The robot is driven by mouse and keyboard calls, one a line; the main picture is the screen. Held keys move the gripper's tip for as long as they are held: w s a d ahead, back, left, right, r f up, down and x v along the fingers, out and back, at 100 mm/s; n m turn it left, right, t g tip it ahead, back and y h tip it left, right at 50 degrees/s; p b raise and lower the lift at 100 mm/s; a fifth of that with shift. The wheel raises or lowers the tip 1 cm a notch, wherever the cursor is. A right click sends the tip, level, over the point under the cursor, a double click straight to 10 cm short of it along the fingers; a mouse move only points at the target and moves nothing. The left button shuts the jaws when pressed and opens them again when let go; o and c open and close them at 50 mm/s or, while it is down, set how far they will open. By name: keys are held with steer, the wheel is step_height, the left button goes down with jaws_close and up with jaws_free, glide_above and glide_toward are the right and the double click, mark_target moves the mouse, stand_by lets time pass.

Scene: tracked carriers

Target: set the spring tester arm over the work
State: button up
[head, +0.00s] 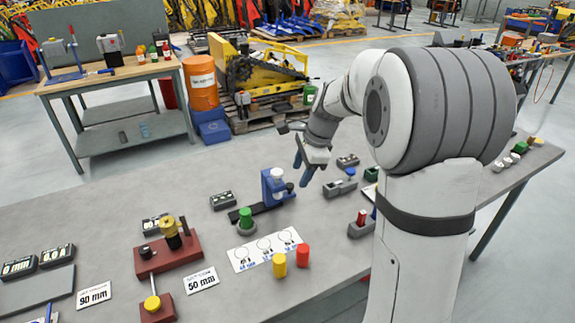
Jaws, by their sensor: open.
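A small blue stand (268,190) with a white cap sits on a black bar in the middle of the table. It looks most like the spring tester, but no label shows this and I cannot make out a separate arm on it. A green round knob (246,219) stands at the bar's near-left end. A yellow cylinder (279,265) and a red cylinder (303,255) stand upright in front, by a card (242,257) with round drawings. My gripper (301,176) is open and empty, hanging above and to the right of the blue stand, apart from it.
A dark red fixture (152,261) with a brass-topped part stands at left, with "90 mm" (94,294) and "50 mm" (201,280) cards near. Small switch blocks (340,187) stand right of the stand. My arm hides the table's right middle. Bare table lies at the back left.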

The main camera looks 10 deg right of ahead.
mark_target(290, 184)
steer(key=w+d+f+m+y, duration=0.1)
steer(key=w+d+f+m, duration=0.1)
steer(key=w+f+m, duration=0.6)
steer(key=shift+n, duration=0.7)
steer(key=w+a+f, duration=0.1)
steer(key=f, duration=0.2)
steer(key=w+a+f+p, duration=0.1)
steer(key=shift+w+a+f, duration=0.3)
steer(key=shift+w+a, duration=0.05)
steer(key=shift+c, duration=0.2)
steer(key=shift+r, duration=0.15)
jaws_close()
